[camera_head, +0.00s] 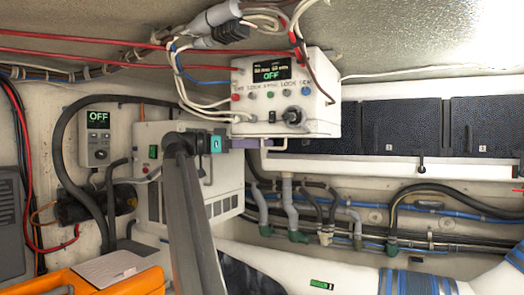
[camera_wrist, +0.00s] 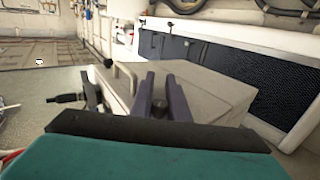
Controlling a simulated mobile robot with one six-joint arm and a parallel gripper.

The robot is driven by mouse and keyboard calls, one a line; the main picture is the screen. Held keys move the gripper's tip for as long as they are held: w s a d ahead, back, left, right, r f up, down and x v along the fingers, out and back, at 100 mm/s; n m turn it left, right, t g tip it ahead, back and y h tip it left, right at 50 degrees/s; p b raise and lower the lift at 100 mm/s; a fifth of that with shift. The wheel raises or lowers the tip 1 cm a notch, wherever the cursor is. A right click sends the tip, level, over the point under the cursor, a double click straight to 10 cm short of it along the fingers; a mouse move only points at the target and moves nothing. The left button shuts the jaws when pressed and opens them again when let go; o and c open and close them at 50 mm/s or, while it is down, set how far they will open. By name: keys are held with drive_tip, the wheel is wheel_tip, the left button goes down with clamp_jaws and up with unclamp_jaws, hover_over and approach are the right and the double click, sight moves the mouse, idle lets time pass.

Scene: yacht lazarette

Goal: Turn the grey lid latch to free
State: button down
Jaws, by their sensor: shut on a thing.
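My gripper (camera_wrist: 160,80) shows in the wrist view as two purple fingers, close together, reaching over a pale box (camera_wrist: 205,92). A small dark grey knob (camera_wrist: 158,104) sits between the fingers and looks like the grey lid latch; they are closed on it. Its turned position is hard to tell. In the head view, my gripper (camera_head: 258,144) lies sideways just under the white control box (camera_head: 285,118), whose display reads OFF. The latch cannot be made out there.
Loose cables hang around the control box. A white unit with vents (camera_head: 220,205) stands behind my arm. Dark panels (camera_head: 415,127) line the right wall, with pipes and hoses (camera_head: 330,215) below. An orange case (camera_head: 130,283) is at lower left.

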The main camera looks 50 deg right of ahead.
drive_tip(key=shift+a+m+g+y+b, duration=0.2)
drive_tip(key=shift+m+g+y+b, duration=0.15)
drive_tip(key=shift+m+g+y, duration=0.45)
drive_tip(key=shift+s, duration=0.1)
drive_tip(key=c, duration=1.7)
unclamp_jaws()
drive_tip(key=shift+a, duration=0.1)
drive_tip(key=shift+g, duration=0.3)
drive_tip(key=shift+a, duration=0.15)
